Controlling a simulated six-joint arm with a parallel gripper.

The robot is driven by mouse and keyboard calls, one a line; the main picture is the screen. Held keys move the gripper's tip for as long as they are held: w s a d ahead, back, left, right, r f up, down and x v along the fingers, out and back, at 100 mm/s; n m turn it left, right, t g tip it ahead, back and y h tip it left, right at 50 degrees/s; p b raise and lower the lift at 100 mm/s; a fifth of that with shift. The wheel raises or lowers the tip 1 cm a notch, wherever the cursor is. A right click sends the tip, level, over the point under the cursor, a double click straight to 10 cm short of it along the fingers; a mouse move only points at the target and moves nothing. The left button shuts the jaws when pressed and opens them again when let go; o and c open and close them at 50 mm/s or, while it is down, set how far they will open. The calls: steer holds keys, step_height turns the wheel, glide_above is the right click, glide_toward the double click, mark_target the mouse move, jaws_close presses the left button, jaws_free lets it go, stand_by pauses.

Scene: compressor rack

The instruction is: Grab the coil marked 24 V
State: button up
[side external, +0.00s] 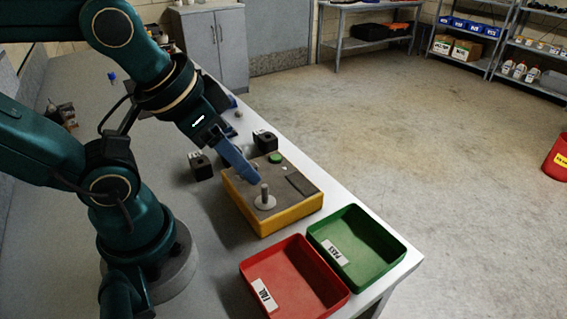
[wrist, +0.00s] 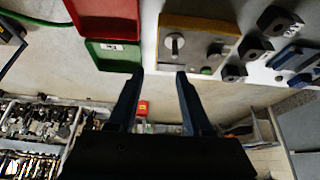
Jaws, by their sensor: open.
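Several black block-shaped coils stand on the bench beside the test box. In the side view one coil (side external: 201,168) is left of my gripper and another (side external: 266,142) is behind it; both have small pale labels. In the wrist view the coils cluster at the upper right, including a large one (wrist: 278,20), one below it (wrist: 254,48) and a smaller one (wrist: 232,73). I cannot read which is marked 24 V. My gripper (side external: 254,178) is open and empty above the test box; its two fingers show apart in the wrist view (wrist: 160,74).
The yellow test box (side external: 262,221) has a grey top with a post and green button. A red FAIL tray (side external: 300,284) and a green PASS tray (side external: 366,252) stand near the bench's front edge. Bench space left of the box is mostly clear.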

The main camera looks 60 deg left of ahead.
steer(key=o, duration=0.6)
steer(key=n+g+y, duration=0.4)
steer(key=n+g, duration=0.1)
steer(key=n, duration=1.3)
glide_toward(198, 158)
steer(key=x, duration=0.5)
steer(key=shift+w+d+f, duration=0.1)
steer(key=shift+w, duration=0.05)
steer(key=shift+x, duration=2.5)
